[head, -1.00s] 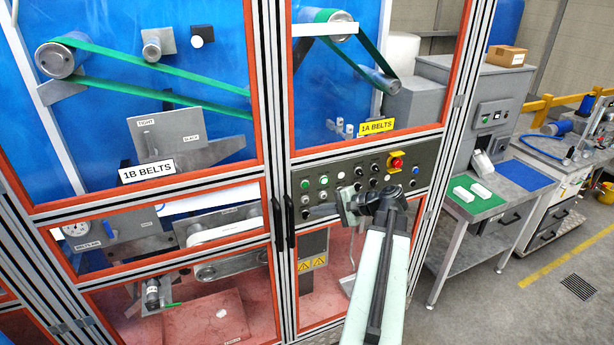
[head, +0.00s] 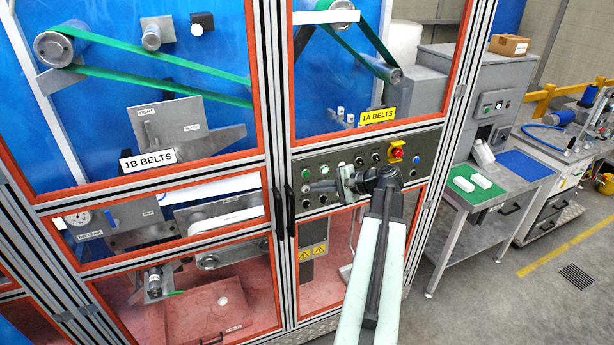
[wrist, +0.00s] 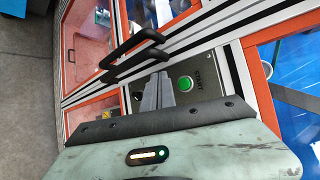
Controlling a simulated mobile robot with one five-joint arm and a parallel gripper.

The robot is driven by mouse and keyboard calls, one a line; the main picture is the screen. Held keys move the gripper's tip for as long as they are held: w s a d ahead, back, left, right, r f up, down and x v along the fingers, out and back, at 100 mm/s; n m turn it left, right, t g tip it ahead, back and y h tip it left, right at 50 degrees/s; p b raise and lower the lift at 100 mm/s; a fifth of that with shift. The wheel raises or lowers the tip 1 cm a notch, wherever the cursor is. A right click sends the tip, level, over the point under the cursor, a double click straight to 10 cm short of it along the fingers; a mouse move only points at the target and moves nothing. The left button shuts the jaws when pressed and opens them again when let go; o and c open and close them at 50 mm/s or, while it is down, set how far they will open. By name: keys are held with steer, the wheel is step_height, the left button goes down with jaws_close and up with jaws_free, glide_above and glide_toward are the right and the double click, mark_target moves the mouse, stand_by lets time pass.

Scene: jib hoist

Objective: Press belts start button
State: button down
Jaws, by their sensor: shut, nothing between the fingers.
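The control panel (head: 345,165) is a dark strip of buttons and knobs on the machine front, below the yellow 1A BELTS sign (head: 378,116). In the wrist view a green button (wrist: 184,84) has a START label beside it. A green button (head: 305,173) is at the panel's upper left end in the head view; small labels are unreadable there. My gripper (head: 314,187) is shut and empty, in front of the panel's left part. In the wrist view its fingertips (wrist: 158,77) point at the panel, just left of the green START button. Contact cannot be told.
A red emergency stop (head: 397,151) on a yellow base sits at the panel's right. Black door handles (head: 283,208) stick out just left of the panel. A bench with a green mat (head: 476,187) stands to the right. The floor at the right is mostly clear.

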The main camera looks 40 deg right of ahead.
steer(key=shift+w+d, duration=0.25)
steer(key=shift+w, duration=0.35)
steer(key=shift+w+d, duration=0.25)
steer(key=shift+w, duration=0.35)
steer(key=shift+w+d, duration=0.25)
steer(key=shift+w, duration=0.35)
stand_by(0.5)
steer(key=shift+w+d, duration=0.15)
steer(key=shift+w, duration=0.25)
steer(key=shift+w+d, duration=0.2)
steer(key=shift+w, duration=0.2)
stand_by(0.8)
steer(key=shift+s, duration=0.1)
steer(key=shift+s+a, duration=0.35)
steer(key=shift+s, duration=0.35)
steer(key=s, duration=0.1)
steer(key=s+a, duration=0.1)
steer(key=s, duration=0.1)
steer(key=s+a, duration=0.1)
steer(key=shift+s, duration=0.35)
